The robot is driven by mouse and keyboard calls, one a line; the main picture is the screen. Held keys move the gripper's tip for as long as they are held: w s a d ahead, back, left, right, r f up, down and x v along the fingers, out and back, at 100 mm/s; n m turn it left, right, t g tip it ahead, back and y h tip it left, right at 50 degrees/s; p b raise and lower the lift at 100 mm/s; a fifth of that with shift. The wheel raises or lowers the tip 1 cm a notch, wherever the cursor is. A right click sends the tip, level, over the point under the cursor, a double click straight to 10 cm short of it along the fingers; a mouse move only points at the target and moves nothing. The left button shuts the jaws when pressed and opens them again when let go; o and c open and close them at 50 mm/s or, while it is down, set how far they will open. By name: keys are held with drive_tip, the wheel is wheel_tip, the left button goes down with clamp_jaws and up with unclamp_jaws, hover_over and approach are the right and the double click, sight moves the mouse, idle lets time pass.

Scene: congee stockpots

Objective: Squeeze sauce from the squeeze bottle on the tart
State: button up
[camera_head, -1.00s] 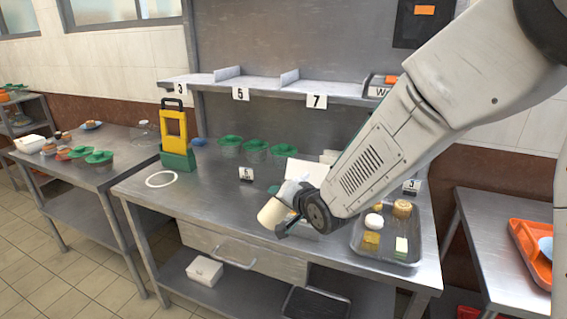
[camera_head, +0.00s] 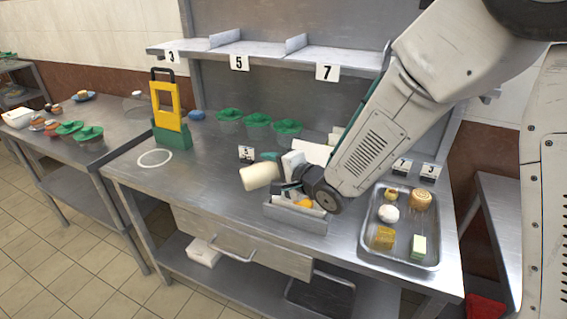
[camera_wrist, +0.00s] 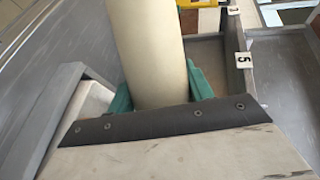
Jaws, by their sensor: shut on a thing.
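My gripper (camera_head: 283,186) is shut on a cream-coloured cylinder, which looks like the squeeze bottle (camera_head: 258,177). The bottle lies nearly level, pointing left, above the worktop and just beyond a grey bin. In the wrist view the bottle (camera_wrist: 150,45) stands between my teal fingers (camera_wrist: 160,88); its far end is out of the picture. A metal tray (camera_head: 365,247) at the right holds several small foods. The round golden one (camera_head: 421,200) at its back right may be the tart, but I cannot tell for sure. The bottle is well left of the tray.
The grey bin (camera_head: 295,218) with cards or packets stands under my gripper. Green-lidded tubs (camera_head: 258,121) stand at the back, with a yellow-and-green caddy (camera_head: 170,112) to the left. A white ring (camera_head: 154,158) lies on clear worktop. A numbered shelf (camera_head: 270,55) runs above.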

drive_tip(key=m+y, duration=0.1)
drive_tip(key=m, duration=0.1)
drive_tip(key=shift+d+m+y, duration=0.1)
drive_tip(key=shift+m+y, duration=0.2)
drive_tip(key=m, duration=0.1)
drive_tip(key=m+y, duration=0.1)
drive_tip(key=shift+w+d+r+m+t+y, duration=0.1)
drive_tip(key=shift+d+r+m+t+y, duration=0.1)
drive_tip(key=shift+m+t+y, duration=0.15)
drive_tip(key=m, duration=0.1)
drive_tip(key=d+m+t+y, duration=0.1)
drive_tip(key=m, duration=0.1)
drive_tip(key=shift+w+d+r+m, duration=0.2)
drive_tip(key=shift+w+d+m, duration=0.1)
drive_tip(key=shift+w, duration=0.1)
drive_tip(key=m, duration=0.1)
drive_tip(key=d+m+t, duration=0.1)
drive_tip(key=m+t, duration=0.1)
drive_tip(key=m, duration=0.1)
drive_tip(key=shift+w+d+r+y, duration=0.25)
drive_tip(key=shift+w+d+r, duration=0.1)
drive_tip(key=shift+w+d, duration=0.05)
drive_tip(key=shift+s+d, duration=0.1)
drive_tip(key=shift+s, duration=0.05)
drive_tip(key=shift+c, duration=1.4)
